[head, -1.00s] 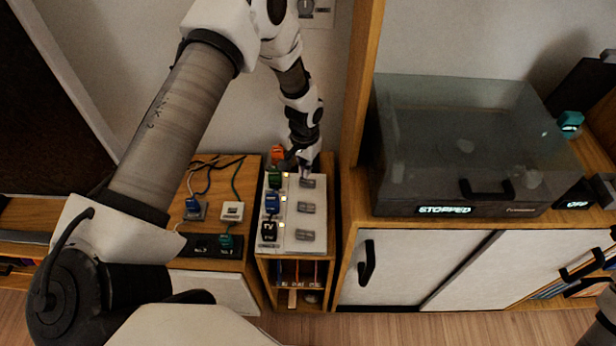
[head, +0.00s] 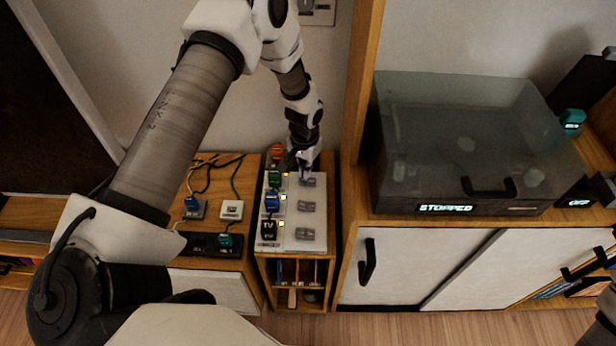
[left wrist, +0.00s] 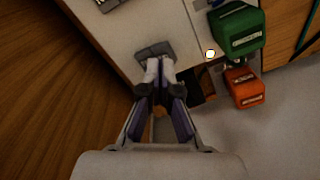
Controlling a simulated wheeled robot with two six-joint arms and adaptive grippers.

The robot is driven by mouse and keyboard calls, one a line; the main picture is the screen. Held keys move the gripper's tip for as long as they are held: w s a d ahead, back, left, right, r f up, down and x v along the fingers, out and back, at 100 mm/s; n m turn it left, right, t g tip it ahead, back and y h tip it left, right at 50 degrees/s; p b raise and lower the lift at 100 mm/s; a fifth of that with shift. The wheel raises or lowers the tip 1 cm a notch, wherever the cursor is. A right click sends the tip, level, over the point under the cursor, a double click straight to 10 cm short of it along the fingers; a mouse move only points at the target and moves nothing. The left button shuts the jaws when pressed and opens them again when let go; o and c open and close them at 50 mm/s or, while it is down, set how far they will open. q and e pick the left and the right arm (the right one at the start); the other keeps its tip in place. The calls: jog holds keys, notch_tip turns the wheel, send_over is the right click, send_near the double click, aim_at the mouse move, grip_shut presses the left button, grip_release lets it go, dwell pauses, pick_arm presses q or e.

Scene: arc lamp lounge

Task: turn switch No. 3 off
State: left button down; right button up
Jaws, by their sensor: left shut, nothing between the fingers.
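A white switch panel (head: 318,242) stands on a small wooden cabinet, with a column of grey rocker switches. The far rocker (head: 308,182) is just below my left gripper (head: 304,174); a middle rocker (head: 305,207) and a near rocker (head: 304,234) lie in the open. In the left wrist view my left gripper (left wrist: 160,68) is shut and empty, its fingertips at the edge of a grey rocker (left wrist: 154,50). Contact is hard to tell. A lit yellow lamp (left wrist: 210,54) is beside that rocker. I cannot read any switch number. My right gripper is out of view.
Green (left wrist: 236,28) and orange (left wrist: 244,87) plugs sit beside the panel; blue (head: 271,201) and black TV (head: 269,229) plugs line its left side. A glass-lidded machine (head: 470,145) reading STOPPED stands at right. A wall rises behind.

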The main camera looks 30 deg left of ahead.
aim_at(305, 181)
pick_arm(q)
jog(key=shift+f+b, duration=0.7)
jog(key=shift+f, duration=0.55)
dwell(0.4)
jog(key=shift+r, duration=0.1)
notch_tip(305, 181, up, 7)
jog(key=p, duration=0.6)
dwell(0.3)
jog(key=shift+f, duration=0.2)
